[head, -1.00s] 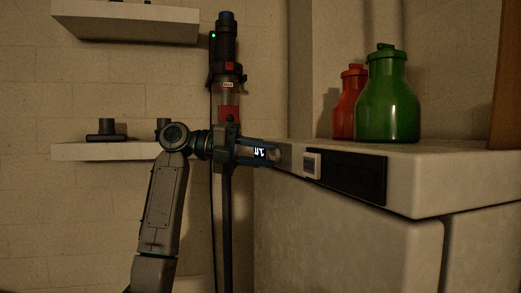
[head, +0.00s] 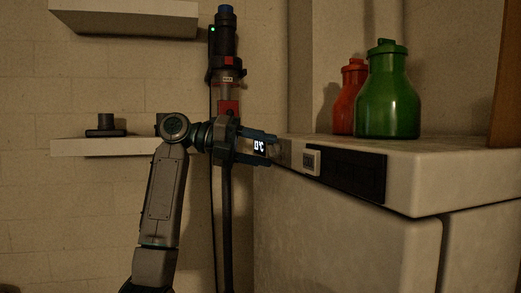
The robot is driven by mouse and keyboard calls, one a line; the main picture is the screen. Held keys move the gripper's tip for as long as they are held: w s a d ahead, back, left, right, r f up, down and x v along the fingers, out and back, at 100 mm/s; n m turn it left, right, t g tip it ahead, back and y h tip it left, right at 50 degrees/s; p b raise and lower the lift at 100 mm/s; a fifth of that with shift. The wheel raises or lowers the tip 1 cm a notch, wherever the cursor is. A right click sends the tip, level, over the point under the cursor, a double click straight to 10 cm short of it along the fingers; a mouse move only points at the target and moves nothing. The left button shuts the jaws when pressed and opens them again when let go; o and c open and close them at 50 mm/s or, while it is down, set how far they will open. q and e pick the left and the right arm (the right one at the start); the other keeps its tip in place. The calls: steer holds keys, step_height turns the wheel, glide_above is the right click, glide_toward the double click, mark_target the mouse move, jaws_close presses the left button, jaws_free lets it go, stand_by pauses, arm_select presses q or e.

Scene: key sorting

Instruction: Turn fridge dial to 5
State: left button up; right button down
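The fridge (head: 340,225) is a pale box with a control strip along its top front edge. A small grey knob, likely the dial (head: 285,152), sits at the left end of this strip. Its markings are too small to read. My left gripper (head: 272,148) is just left of the knob with its two fingers spread and apart. A small lit display (head: 259,147) shows between the fingers; it seems to read 0°C, partly hidden. I cannot tell whether the fingertips touch the knob. My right gripper is not in view.
A white square piece (head: 312,162) and a dark panel (head: 350,177) are on the strip. A green bottle (head: 388,100) and a red bottle (head: 348,100) stand on the fridge. Wall shelves (head: 85,147) are at the left, near a wall-hung black and red device (head: 226,75).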

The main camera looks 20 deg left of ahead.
arm_select(q)
steer(key=v, duration=1)
steer(key=shift+a, duration=0.4)
steer(key=shift+s+r, duration=0.1)
